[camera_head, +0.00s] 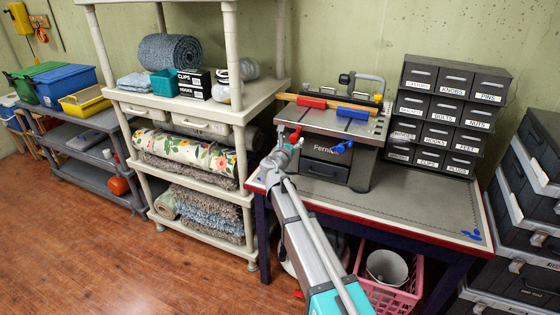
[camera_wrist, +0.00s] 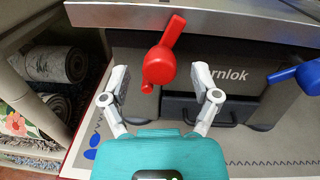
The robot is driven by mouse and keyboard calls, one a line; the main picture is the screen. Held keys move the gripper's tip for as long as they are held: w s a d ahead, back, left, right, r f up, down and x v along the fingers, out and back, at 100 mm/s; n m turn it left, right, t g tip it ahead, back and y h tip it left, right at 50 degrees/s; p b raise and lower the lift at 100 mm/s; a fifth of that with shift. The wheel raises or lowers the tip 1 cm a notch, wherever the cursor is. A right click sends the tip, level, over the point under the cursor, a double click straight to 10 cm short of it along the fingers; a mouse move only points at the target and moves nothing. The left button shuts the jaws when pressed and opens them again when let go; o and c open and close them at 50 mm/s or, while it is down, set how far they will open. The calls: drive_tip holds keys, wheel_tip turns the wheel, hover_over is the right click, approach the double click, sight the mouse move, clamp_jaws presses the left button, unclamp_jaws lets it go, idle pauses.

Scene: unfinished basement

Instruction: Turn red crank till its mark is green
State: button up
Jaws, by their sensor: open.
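The red crank (camera_wrist: 158,66) is on the front of the grey bench vise (camera_wrist: 225,45), below its top edge. Its handle points up and slightly right in the wrist view. In the head view the red crank (camera_head: 295,135) shows just above my gripper. My gripper (camera_wrist: 163,85) is open, its two fingers on either side of the crank's lower end and apart from it. I cannot make out a green mark on the crank. A blue crank (camera_wrist: 307,76) is on the same front to the right; it also shows in the head view (camera_head: 342,147).
The vise stands on a workbench (camera_head: 420,205) with a red edge. Labelled drawers (camera_head: 448,110) stand behind to the right. A shelf (camera_head: 200,118) with rolled rugs is close on the left.

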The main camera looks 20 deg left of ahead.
drive_tip(key=s+m, duration=1)
drive_tip(key=s, duration=0.2)
drive_tip(key=shift+s, duration=0.2)
idle(0.9)
drive_tip(key=shift+f, duration=0.1)
idle(0.4)
idle(0.4)
drive_tip(key=n, duration=0.6)
drive_tip(key=shift+a+f, duration=0.1)
drive_tip(key=shift+a, duration=0.1)
drive_tip(key=shift+w, duration=0.15)
drive_tip(key=w, duration=1.3)
drive_tip(key=shift+w+d, duration=0.2)
drive_tip(key=shift+w, duration=0.1)
